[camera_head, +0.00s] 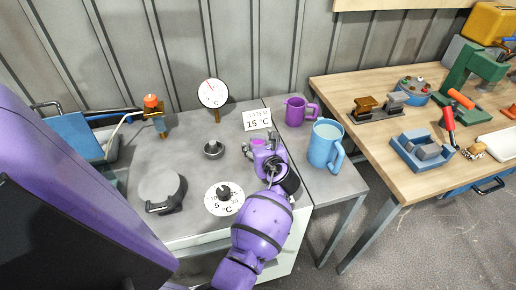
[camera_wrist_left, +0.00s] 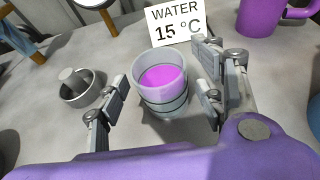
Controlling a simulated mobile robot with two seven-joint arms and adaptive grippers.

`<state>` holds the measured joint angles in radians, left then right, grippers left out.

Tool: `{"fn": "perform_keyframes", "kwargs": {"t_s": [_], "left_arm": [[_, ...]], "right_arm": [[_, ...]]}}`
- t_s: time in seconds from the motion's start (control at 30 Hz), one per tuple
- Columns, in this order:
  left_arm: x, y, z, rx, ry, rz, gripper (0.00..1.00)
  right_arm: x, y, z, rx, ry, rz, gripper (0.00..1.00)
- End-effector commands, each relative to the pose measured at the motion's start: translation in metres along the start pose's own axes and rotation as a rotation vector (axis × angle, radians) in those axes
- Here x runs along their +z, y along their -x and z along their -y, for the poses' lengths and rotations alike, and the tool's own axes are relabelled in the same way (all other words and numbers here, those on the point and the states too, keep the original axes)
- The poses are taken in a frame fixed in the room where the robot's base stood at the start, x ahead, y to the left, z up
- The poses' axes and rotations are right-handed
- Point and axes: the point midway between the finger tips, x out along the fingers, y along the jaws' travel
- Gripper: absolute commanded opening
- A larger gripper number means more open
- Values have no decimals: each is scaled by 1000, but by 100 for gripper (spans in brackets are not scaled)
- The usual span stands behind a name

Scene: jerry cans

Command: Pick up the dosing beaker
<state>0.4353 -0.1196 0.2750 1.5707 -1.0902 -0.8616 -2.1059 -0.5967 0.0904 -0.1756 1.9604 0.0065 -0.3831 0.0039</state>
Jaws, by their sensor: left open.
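A small clear beaker (camera_wrist_left: 160,84) with magenta liquid stands upright on the grey bench top in the left wrist view, between the two fingers of my left gripper (camera_wrist_left: 156,108). The gripper is open, with a gap visible on the left side of the beaker; on the right the finger pads are close to it, and I cannot tell if they touch. In the head view my left gripper (camera_head: 262,150) covers most of the beaker, and only a bit of magenta shows. My right gripper is not in view.
A "WATER 15 °C" sign (camera_head: 257,120) stands just behind the beaker. A purple mug (camera_head: 295,112) and a blue jug (camera_head: 325,146) stand to the right.

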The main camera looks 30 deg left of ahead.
Motion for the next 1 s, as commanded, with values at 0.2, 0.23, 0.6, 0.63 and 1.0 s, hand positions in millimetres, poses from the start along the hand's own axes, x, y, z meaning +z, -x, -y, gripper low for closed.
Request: {"fn": "perform_keyframes", "kwargs": {"t_s": [0.2, 0.23, 0.6, 0.63, 1.0], "left_arm": [[1, -1, 0, -1, 1, 0, 62], [1, -1, 0, -1, 1, 0, 60], [0, 0, 0, -1, 1, 0, 11], [1, 0, 0, -1, 1, 1, 10], [4, 0, 1, -1, 2, 2, 10]], "right_arm": [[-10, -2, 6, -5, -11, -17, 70], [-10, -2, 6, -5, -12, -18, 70], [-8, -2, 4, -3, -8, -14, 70], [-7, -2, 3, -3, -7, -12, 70], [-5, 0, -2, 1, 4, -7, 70]]}}
